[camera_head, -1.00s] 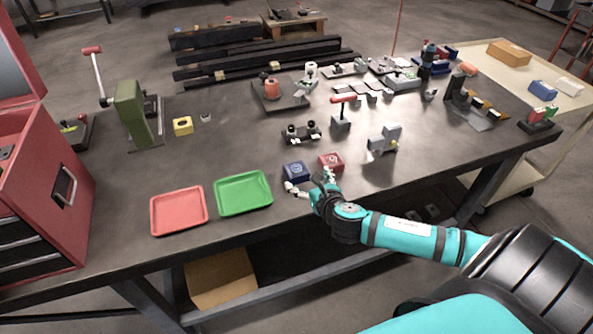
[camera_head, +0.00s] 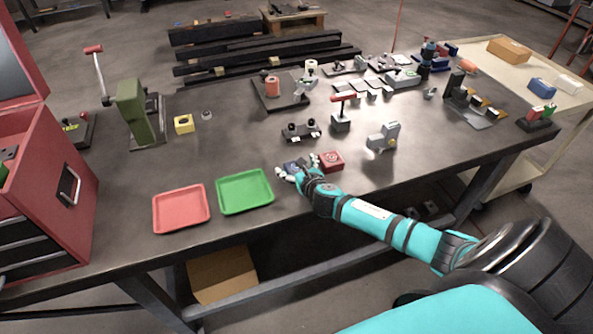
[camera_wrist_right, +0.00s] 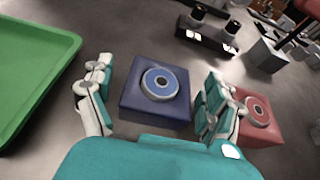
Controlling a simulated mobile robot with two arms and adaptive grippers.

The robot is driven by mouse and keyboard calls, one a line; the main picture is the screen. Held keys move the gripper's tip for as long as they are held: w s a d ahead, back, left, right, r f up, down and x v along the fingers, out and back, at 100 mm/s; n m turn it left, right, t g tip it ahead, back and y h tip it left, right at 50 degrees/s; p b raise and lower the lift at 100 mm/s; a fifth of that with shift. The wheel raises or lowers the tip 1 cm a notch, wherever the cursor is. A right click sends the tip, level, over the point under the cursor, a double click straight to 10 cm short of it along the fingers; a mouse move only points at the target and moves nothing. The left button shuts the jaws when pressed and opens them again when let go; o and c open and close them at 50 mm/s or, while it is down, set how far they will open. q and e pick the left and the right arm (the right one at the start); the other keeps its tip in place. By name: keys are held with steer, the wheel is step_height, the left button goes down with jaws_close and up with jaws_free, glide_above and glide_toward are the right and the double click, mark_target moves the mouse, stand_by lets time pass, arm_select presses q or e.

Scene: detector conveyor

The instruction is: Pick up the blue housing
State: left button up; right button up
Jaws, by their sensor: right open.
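The blue housing (camera_wrist_right: 157,104) is a dark blue block with a round ring on top. In the right wrist view it sits on the table between the two spread fingers of my right gripper (camera_wrist_right: 157,100). Gaps show on both sides of it. In the head view the blue housing (camera_head: 291,166) is partly hidden by my right gripper (camera_head: 298,170). My right gripper is open and holds nothing. A red housing (camera_wrist_right: 257,122) of like shape stands just right of the right finger, and it also shows in the head view (camera_head: 331,161). My left gripper is out of view.
A green tray (camera_head: 244,208) and a red tray (camera_head: 181,226) lie to the left. A black fixture with two posts (camera_head: 301,133) stands behind the housings. A red tool chest (camera_head: 72,215) is at the far left.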

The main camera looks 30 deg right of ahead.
steer(key=shift+r, duration=0.1)
steer(key=c, duration=1.5)
steer(key=shift+c, duration=0.2)
steer(key=shift+r, duration=1.75)
steer(key=s+d+b, duration=0.1)
steer(key=s, duration=0.3)
steer(key=s+d+b, duration=0.1)
steer(key=s, duration=0.4)
steer(key=s+d+r+b, duration=0.1)
steer(key=s, duration=0.4)
steer(key=shift+s+d+b, duration=0.1)
steer(key=shift+b, duration=0.3)
steer(key=shift+s+d+r, duration=0.1)
steer(key=shift+s+r, duration=0.15)
steer(key=shift+s, duration=0.45)
